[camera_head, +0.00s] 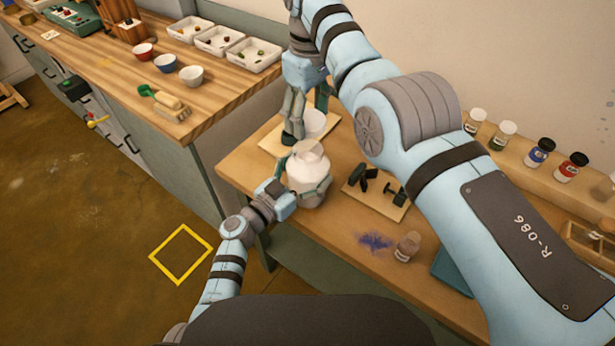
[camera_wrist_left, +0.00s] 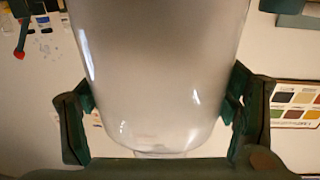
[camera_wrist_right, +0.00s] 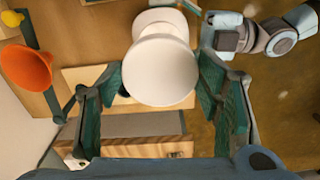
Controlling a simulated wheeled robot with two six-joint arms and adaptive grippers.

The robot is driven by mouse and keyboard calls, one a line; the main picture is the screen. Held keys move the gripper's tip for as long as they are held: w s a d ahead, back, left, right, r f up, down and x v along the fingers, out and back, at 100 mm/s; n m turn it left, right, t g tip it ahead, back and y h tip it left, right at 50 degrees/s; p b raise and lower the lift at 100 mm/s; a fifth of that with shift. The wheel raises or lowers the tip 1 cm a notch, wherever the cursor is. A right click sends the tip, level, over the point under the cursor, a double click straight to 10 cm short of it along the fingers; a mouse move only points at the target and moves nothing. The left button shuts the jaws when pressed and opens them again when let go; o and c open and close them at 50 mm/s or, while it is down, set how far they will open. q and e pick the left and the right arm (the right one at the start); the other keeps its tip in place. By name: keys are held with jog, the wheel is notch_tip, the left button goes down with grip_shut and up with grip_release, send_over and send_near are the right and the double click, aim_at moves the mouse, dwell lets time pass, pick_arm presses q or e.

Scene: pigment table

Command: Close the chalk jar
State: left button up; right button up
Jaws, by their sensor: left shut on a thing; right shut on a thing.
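The chalk jar (camera_head: 308,176) is a rounded, whitish glass jar held upright above the small table. My left gripper (camera_head: 304,190) is shut on its body from the left. In the left wrist view the jar (camera_wrist_left: 165,75) fills the space between the fingers. My right gripper (camera_head: 309,120) comes down from above and is shut on a white round piece, apparently the lid (camera_head: 314,123). In the right wrist view the lid (camera_wrist_right: 165,70) sits between the fingers, with the jar (camera_wrist_right: 158,20) just beyond it. I cannot tell how wide the gap between them is.
A board with dark tools (camera_head: 376,192) lies right of the jar. Blue powder (camera_head: 376,242) and a small bottle (camera_head: 407,247) are nearer. Pigment jars (camera_head: 540,152) line the back shelf. The wooden counter (camera_head: 110,68) is at left.

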aim_at(310, 141)
pick_arm(q)
jog(key=shift+w+r, duration=0.1)
pick_arm(e)
notch_tip(310, 141, down, 4)
jog(key=n, duration=0.7)
jog(key=shift+w+f, duration=0.1)
jog(key=shift+w, duration=0.05)
jog(key=shift+f+n, duration=0.4)
jog(key=shift+n, duration=0.7)
jog(key=shift+d+f, duration=0.1)
jog(key=shift+f, duration=0.75)
jog(key=shift+f, duration=0.1)
jog(key=shift+f, duration=0.2)
jog(key=shift+c, duration=0.6)
jog(key=shift+f, duration=0.1)
jog(key=shift+c, duration=0.8)
jog(key=shift+f, duration=0.15)
